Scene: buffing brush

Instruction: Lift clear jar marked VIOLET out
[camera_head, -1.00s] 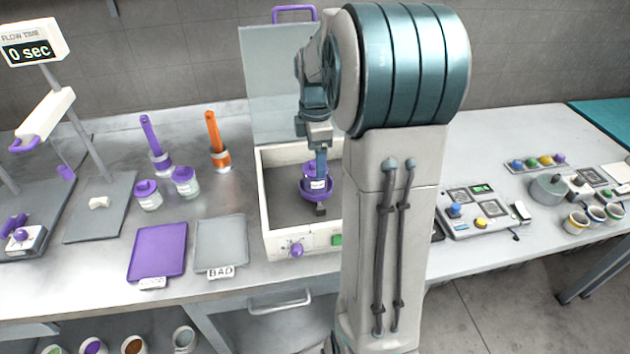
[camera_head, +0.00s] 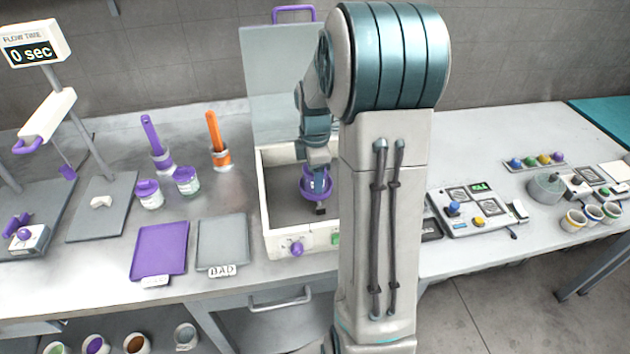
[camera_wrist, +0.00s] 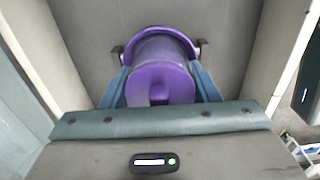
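The clear jar shows mainly as its purple lid (camera_wrist: 160,84) in the wrist view. It stands in a purple ring-shaped holder (camera_wrist: 158,34) inside the open white box (camera_head: 275,243). My gripper (camera_wrist: 160,72) is down over the jar, with one blue finger on each side of the lid. The fingers are very close to the lid, and I cannot tell whether they press on it. In the head view my gripper (camera_head: 317,182) covers most of the jar, and its VIOLET label cannot be read.
The box walls stand close around my gripper, with a raised clear lid (camera_head: 277,60) behind. Two purple-lidded jars (camera_head: 149,194) (camera_head: 187,181), a purple tray (camera_head: 160,248) and a grey BAD tray (camera_head: 222,242) are to the left. A button panel (camera_head: 470,212) is to the right.

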